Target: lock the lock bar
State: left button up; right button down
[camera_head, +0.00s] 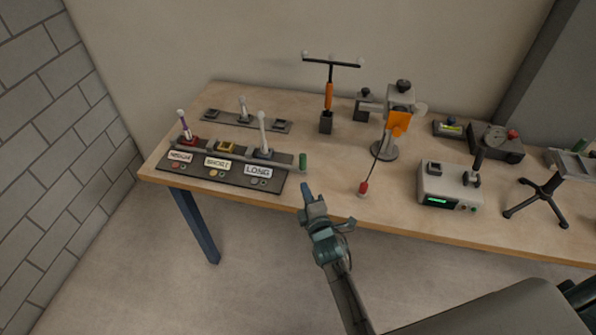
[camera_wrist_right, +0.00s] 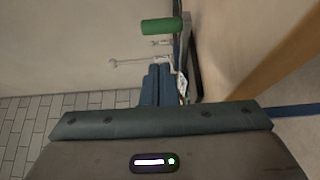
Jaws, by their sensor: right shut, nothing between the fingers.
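The lock bar (camera_head: 225,151) is a thin grey rod running along the dark labelled rack (camera_head: 222,176) at the left of the table. Its green handle (camera_head: 303,161) sticks up at the right end, and the handle also shows in the right wrist view (camera_wrist_right: 161,26). My right gripper (camera_head: 306,190) is at the table's front edge, just in front of the handle and apart from it. Its blue fingers are together and empty in the right wrist view (camera_wrist_right: 158,85). Whether the bar is locked cannot be told. My left gripper is not in view.
White-knobbed tools (camera_head: 262,132) stand in the rack. A second dark rack (camera_head: 245,121), an orange-handled T-shaped tool (camera_head: 329,96), a grey stand with an orange part (camera_head: 398,121) and a meter box (camera_head: 449,186) stand around. A red-tipped probe (camera_head: 363,188) is right of my gripper.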

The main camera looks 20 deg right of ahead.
aim_at(303, 164)
jog(key=w+b, duration=0.1)
jog(key=w, duration=0.4)
jog(key=shift+w+f, duration=0.15)
jog(key=shift+w, duration=0.2)
jog(key=w+b, duration=0.1)
jog(key=w, duration=0.2)
jog(key=shift+w+b, duration=0.25)
jog(key=shift+b, duration=0.15)
jog(key=shift+w+a, duration=0.1)
jog(key=shift+w, duration=0.25)
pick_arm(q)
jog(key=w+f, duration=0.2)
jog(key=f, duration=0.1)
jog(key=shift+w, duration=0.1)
pick_arm(e)
jog(key=shift+s+d+r, duration=0.1)
jog(key=shift+d+r, duration=0.1)
jog(key=shift+d, duration=0.05)
jog(key=shift+s+d+p, duration=0.5)
jog(key=shift+d+p, duration=0.35)
jog(key=shift+p, duration=0.05)
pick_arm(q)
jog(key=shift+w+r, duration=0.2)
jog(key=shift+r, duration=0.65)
pick_arm(e)
jog(key=shift+d+f, duration=0.1)
jog(key=shift+s, duration=0.15)
